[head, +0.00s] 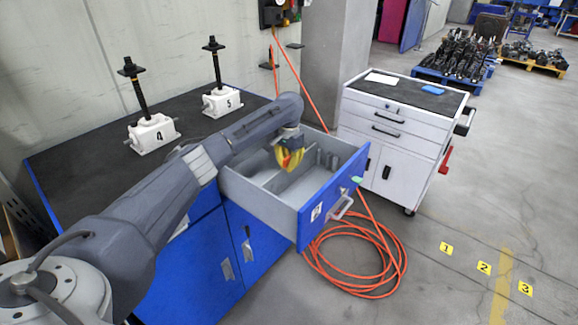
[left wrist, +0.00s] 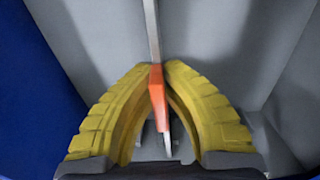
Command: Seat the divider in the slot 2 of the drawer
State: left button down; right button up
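The open drawer (head: 255,198) sticks out of the blue cabinet, with a blue front and grey walls. My left gripper (head: 290,163) reaches down into it, with yellow fingers. In the left wrist view my left gripper (left wrist: 161,68) has its fingertips closed on the orange tab (left wrist: 157,84) of the divider. The divider's thin grey edge (left wrist: 152,30) runs away from the fingertips toward the top of the picture. The slots are not clear, so I cannot tell whether the divider sits in slot 2. My right gripper is not in view.
Small grey parts (head: 328,160) stand in the drawer's far section. Two screw jacks, marked 4 (head: 153,133) and 5 (head: 222,102), stand on the cabinet top. A white tool cart (head: 400,125) is beyond the drawer. An orange hose (head: 350,290) lies coiled on the floor.

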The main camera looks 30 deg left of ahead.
pick_arm(q)
jog(key=c, duration=2)
grip_release()
jog(key=shift+f, duration=0.1)
jog(key=o, duration=0.4)
notch_tip(320, 180, up, 12)
jog(key=shift+r, duration=0.15)
